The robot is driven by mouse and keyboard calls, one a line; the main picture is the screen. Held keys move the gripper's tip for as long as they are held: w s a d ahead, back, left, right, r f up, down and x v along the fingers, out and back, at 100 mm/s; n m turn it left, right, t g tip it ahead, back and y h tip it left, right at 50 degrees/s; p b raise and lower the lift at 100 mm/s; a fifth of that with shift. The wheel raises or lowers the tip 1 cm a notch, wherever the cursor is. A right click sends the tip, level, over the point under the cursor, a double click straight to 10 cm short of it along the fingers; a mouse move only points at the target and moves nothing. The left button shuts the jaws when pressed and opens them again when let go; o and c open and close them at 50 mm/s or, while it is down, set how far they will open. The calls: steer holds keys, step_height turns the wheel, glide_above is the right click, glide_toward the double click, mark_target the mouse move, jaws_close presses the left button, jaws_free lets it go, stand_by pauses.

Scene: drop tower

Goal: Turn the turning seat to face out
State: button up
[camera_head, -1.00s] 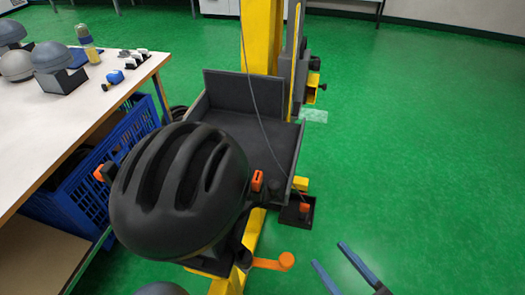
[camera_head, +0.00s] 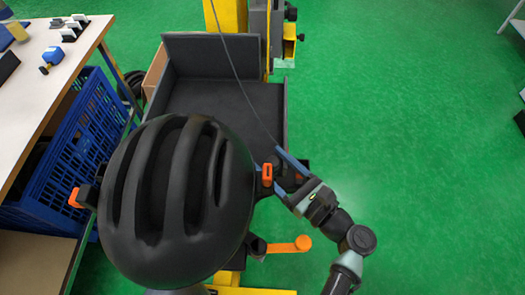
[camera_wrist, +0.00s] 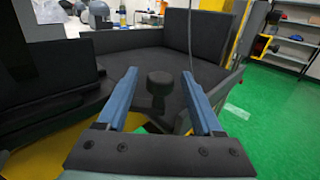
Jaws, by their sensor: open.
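A black vented helmet (camera_head: 172,200) sits in front of the black tray-like bay of the tower in the head view. The turning seat is not clearly told apart; the helmet hides most of what is under it. An orange clip (camera_head: 267,174) shows at the helmet's right side, and an orange lever (camera_head: 290,245) sticks out below right. My gripper (camera_head: 271,162) is open beside the helmet's right edge. In the wrist view a dark round knob (camera_wrist: 160,82) stands ahead between the blue fingers, apart from both. A dark slab (camera_wrist: 50,62) is at left.
The black bay (camera_head: 215,98) with raised walls lies behind the helmet, and a thin cable hangs across it. The yellow column (camera_head: 226,15) rises behind. A workbench (camera_head: 38,90) and blue crate (camera_head: 75,150) are at left. Green floor at right is clear.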

steer(key=shift+x, duration=1.75)
jaws_close()
